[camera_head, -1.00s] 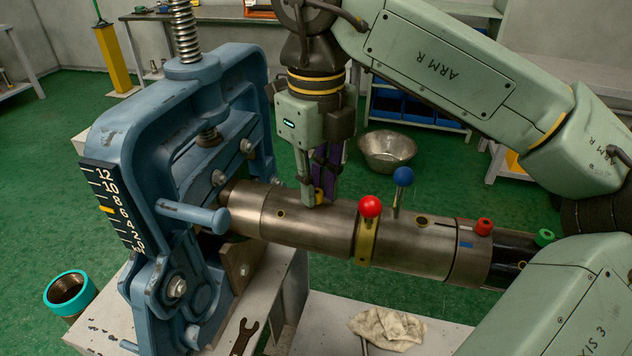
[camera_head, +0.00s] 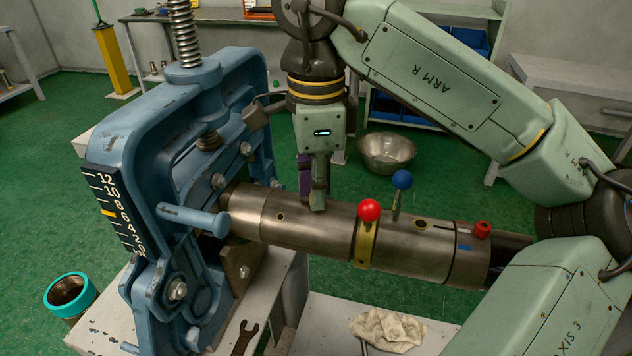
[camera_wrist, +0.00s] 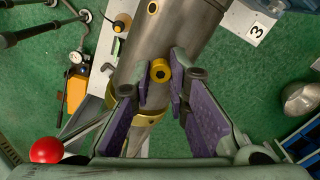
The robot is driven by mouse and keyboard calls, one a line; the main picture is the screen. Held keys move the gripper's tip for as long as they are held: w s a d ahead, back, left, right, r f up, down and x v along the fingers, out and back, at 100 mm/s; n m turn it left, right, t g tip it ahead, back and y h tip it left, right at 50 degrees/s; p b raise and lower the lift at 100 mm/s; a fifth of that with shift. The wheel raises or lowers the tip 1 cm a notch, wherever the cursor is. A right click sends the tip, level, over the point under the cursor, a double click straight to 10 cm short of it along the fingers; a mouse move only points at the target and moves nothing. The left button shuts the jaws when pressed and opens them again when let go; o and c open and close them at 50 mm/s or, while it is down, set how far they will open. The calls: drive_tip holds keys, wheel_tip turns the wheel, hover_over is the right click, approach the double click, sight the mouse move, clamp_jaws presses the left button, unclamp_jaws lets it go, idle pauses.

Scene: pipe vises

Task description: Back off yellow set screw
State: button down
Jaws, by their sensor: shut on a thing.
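A red ball knob (camera_head: 369,210) and a blue ball knob (camera_head: 402,179) rise from the pipe just right of my gripper. A red screw (camera_head: 482,229) sits farther right. A rag (camera_head: 387,329) and a wrench (camera_head: 244,338) lie below on the benches.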

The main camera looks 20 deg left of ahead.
drive_tip(key=n+p, duration=0.1)
drive_tip(key=n, duration=0.5)
drive_tip(key=shift+f+n, duration=0.15)
drive_tip(key=shift+n, duration=0.15)
drive_tip(key=n, duration=0.5)
drive_tip(key=shift+p, duration=0.4)
drive_tip(key=shift+n, duration=0.4)
drive_tip(key=c, duration=1.8)
unclamp_jaws()
drive_tip(key=shift+o, duration=1.3)
wheel_tip(320, 180, up, 12)
